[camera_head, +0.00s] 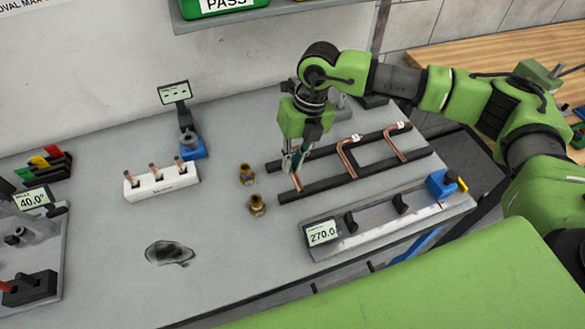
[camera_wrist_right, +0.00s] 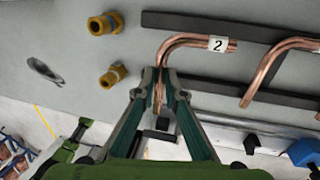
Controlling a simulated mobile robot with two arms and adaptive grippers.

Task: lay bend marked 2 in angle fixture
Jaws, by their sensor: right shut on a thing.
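The bend marked 2 is a copper tube with a white label (camera_wrist_right: 217,45) reading 2; its curve (camera_wrist_right: 180,42) shows clearly in the right wrist view. My right gripper (camera_wrist_right: 160,85) is shut on its straight leg. In the head view the right gripper (camera_head: 296,158) points down at the left end of the dark rails and hides much of this bend; a copper end (camera_head: 297,184) shows below it. I cannot tell whether the bend still touches the rails. The angle fixture (camera_head: 40,245), with a 40.0° display (camera_head: 33,199), is at the left edge, partly cut off.
Two more bends (camera_head: 347,157) (camera_head: 393,145) lie across the dark rails (camera_head: 325,185). Brass fittings (camera_head: 256,205) stand left of them. A white block (camera_head: 160,183) holds copper pieces. A fixture reading 270.0 (camera_head: 321,233) is in front. A dark oval thing (camera_head: 168,253) lies mid-bench.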

